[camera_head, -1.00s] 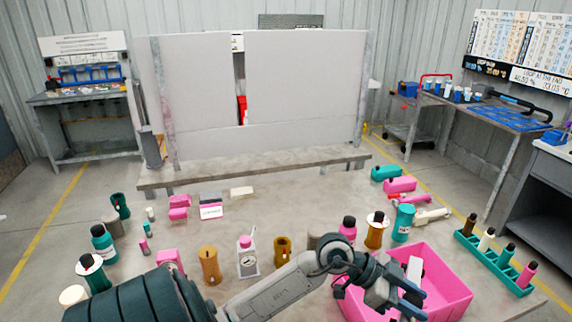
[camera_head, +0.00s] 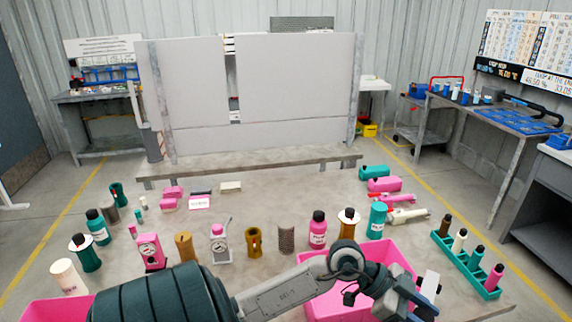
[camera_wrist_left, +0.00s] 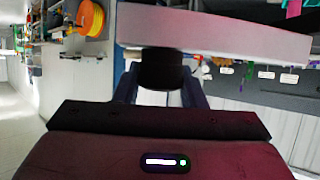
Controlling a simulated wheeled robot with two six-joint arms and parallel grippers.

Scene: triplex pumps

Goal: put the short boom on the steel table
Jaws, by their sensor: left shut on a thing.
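My left gripper (camera_head: 405,300) is at the bottom right of the head view, its arm reaching across from the left. It is shut on a pale, flat bar, probably the short boom (camera_head: 431,284), held just right of the pink bin. In the left wrist view the bar (camera_wrist_left: 215,30) lies crosswise beyond the jaws, pale with a pinkish tint. Its far end and exact grip are partly hidden. A grey metal table (camera_head: 497,118) with blue mats stands at the right; I cannot tell whether it is the steel table. My right gripper is not in view.
The grey worktable (camera_head: 270,200) ahead holds several bottles, gauges and pump parts. A pink bin (camera_head: 395,258) is behind my arm; another (camera_head: 45,310) is at lower left. A teal rack (camera_head: 466,262) stands at right. Open floor (camera_head: 440,185) lies toward the right table.

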